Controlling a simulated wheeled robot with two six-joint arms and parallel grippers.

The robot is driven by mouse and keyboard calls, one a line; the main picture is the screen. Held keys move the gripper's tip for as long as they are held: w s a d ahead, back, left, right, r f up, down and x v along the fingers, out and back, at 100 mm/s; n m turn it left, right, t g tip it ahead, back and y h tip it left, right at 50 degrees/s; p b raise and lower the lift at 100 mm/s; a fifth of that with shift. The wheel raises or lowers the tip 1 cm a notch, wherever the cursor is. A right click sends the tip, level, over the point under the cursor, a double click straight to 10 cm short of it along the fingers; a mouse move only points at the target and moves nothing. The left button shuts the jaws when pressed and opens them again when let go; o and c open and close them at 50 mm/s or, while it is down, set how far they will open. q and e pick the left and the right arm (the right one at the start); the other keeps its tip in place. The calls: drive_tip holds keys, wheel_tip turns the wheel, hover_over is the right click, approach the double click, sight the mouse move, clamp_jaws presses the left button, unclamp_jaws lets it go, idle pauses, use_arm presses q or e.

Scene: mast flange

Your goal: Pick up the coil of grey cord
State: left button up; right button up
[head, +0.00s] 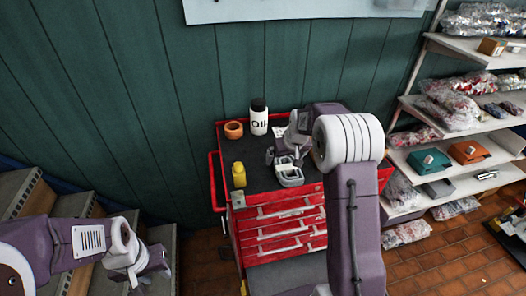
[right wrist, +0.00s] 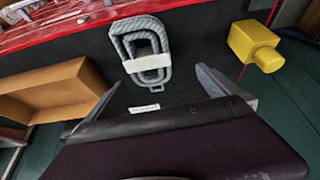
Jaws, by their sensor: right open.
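The coil of grey cord (head: 289,177) lies on the dark top of a red tool cabinet, near its front edge. In the right wrist view the coil (right wrist: 128,42) is an oblong loop with a white band across it. My right gripper (right wrist: 148,100) is open and empty, its two fingers spread. The coil lies beyond the fingertips, between their lines, and is not touched. In the head view my right gripper (head: 280,155) is above the cabinet top, just behind the coil, partly hidden by my arm. My left gripper (head: 150,266) is low at the left, away from the cabinet; its fingers are unclear.
The red cabinet (head: 285,226) also carries a yellow bottle (head: 239,174), an orange pot (head: 233,130) and a white bottle with a black cap (head: 259,118). A brown open box (right wrist: 55,88) shows in the wrist view. Loaded shelves (head: 455,157) stand at the right.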

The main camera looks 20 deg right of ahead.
sight(288, 166)
drive_tip(key=shift+s+d+f+g+p, duration=0.15)
drive_tip(key=shift+d+g+p, duration=0.15)
drive_tip(key=shift+d+p, duration=0.25)
drive_tip(key=shift+s+d+r, duration=0.35)
drive_tip(key=shift+s+d, duration=0.3)
drive_tip(key=shift+s, duration=0.2)
drive_tip(key=shift+f, duration=0.2)
drive_tip(key=f, duration=0.1)
drive_tip(key=w+f+p, duration=0.1)
drive_tip(key=w+f, duration=0.1)
drive_tip(key=shift+w+a+f, duration=0.25)
drive_tip(key=shift+a, duration=0.05)
drive_tip(key=shift+d+f, duration=0.1)
drive_tip(key=shift+w+d+f+p, duration=0.15)
drive_tip(key=shift+f+p, duration=0.45)
drive_tip(key=shift+p, duration=0.45)
drive_tip(key=x, duration=0.3)
drive_tip(key=shift+w+f+p, duration=0.2)
drive_tip(key=shift+w+p, duration=0.05)
drive_tip(key=shift+p, duration=0.1)
drive_tip(key=shift+w+f, duration=0.1)
drive_tip(key=shift+w, duration=0.05)
drive_tip(key=shift+s, duration=0.2)
drive_tip(key=c, duration=1.3)
use_arm(q)
wheel_tip(288, 166, up, 6)
drive_tip(key=shift+s+d, duration=0.2)
drive_tip(key=shift+s, duration=0.1)
use_arm(e)
drive_tip(key=shift+c, duration=0.7)
